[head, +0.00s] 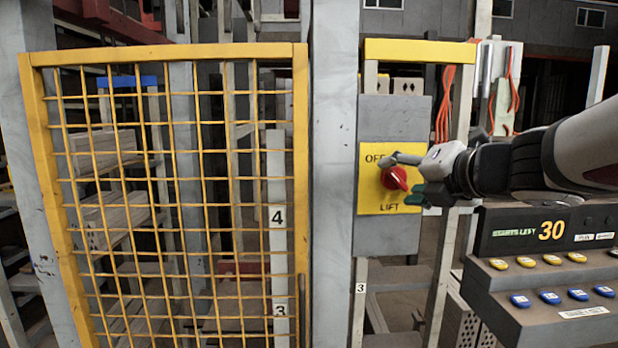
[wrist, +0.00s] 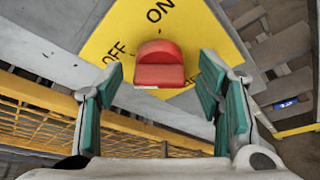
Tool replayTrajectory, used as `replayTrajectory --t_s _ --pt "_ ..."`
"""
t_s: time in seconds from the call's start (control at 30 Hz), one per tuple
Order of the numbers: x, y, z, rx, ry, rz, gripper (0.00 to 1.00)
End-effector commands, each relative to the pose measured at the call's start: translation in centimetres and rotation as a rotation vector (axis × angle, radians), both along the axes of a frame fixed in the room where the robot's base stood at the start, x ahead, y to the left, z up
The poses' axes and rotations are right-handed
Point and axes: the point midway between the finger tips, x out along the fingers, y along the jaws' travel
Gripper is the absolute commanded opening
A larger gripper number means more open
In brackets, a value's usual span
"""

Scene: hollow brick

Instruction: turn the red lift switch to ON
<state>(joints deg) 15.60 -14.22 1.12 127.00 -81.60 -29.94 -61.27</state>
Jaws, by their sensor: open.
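The red lift switch (head: 394,178) sits on a yellow plate (head: 371,196) marked OFF and LIFT, on a grey box. In the wrist view the switch (wrist: 160,66) shows as a red knob, with OFF to its left and ON above it on the plate (wrist: 185,25). In the head view its handle slants down to the right; I cannot tell exactly which mark it points at. My gripper (head: 406,177) reaches in from the right and partly hides the plate, including the ON mark. In the wrist view my gripper (wrist: 161,80) is open, its green-padded fingers either side of the knob, with gaps showing.
A yellow mesh gate (head: 165,183) stands at the left, beside a grey post (head: 331,180). A control console (head: 545,265) with yellow and blue buttons and a display reading 30 stands at lower right, below my arm. Orange cables (head: 443,105) hang behind the box.

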Motion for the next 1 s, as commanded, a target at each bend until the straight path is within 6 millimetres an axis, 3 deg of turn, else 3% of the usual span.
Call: replayTrajectory --t_s 0.13,0.33,0.67,1.0 --pt "-0.02 -0.01 0.02 0.000 0.000 0.000 0.58" --pt "-0.03 -0.02 0.02 0.000 0.000 0.000 0.12" --pt "-0.03 -0.07 -0.06 0.027 0.001 0.000 0.12" --pt "0.04 -0.17 -0.30 0.228 0.001 0.000 0.12"
